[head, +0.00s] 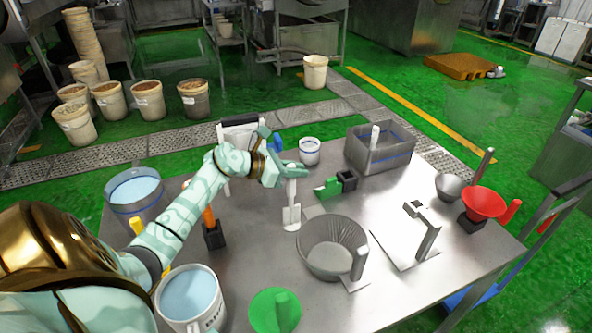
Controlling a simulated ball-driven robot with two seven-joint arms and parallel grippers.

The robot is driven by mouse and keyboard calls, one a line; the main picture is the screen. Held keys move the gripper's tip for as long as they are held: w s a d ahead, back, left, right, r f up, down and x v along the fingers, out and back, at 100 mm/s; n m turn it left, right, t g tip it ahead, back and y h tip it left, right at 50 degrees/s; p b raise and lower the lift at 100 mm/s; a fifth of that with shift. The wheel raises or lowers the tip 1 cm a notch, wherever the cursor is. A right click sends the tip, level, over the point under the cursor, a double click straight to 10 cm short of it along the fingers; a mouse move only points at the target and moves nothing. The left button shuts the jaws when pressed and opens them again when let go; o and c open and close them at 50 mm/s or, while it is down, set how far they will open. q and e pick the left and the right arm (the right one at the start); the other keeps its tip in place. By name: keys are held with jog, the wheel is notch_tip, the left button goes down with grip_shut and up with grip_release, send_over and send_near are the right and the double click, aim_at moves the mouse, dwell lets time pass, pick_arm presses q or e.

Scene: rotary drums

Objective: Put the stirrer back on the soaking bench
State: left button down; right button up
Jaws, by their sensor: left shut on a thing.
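My left gripper (288,169) is shut on the stirrer (291,214), a pale upright tool with a thin handle and a flat paddle at its lower end. The paddle hangs low over the steel bench (250,262); I cannot tell whether it touches the top. The gripper covers the upper part of the handle. My left arm reaches in from the left across the bench. My right gripper is not in view.
Close to the stirrer are a ribbed grey bowl (322,265), a green and black block (329,189) and a white cup (309,152). A grey bin (372,160), a red funnel (484,203) and buckets of blue liquid (190,293) also stand on the bench.

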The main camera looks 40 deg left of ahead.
pick_arm(q)
jog(key=c, duration=1.4)
grip_release()
jog(key=shift+f, duration=0.1)
jog(key=shift+o, duration=0.2)
jog(key=shift+s+a+r, duration=0.1)
jog(key=shift+s+r, duration=0.05)
jog(key=shift+r, duration=0.05)
jog(key=v, duration=1.1)
jog(key=shift+s+a+r+p, duration=0.2)
jog(key=shift+s+p, duration=0.1)
jog(key=shift+p, duration=0.15)
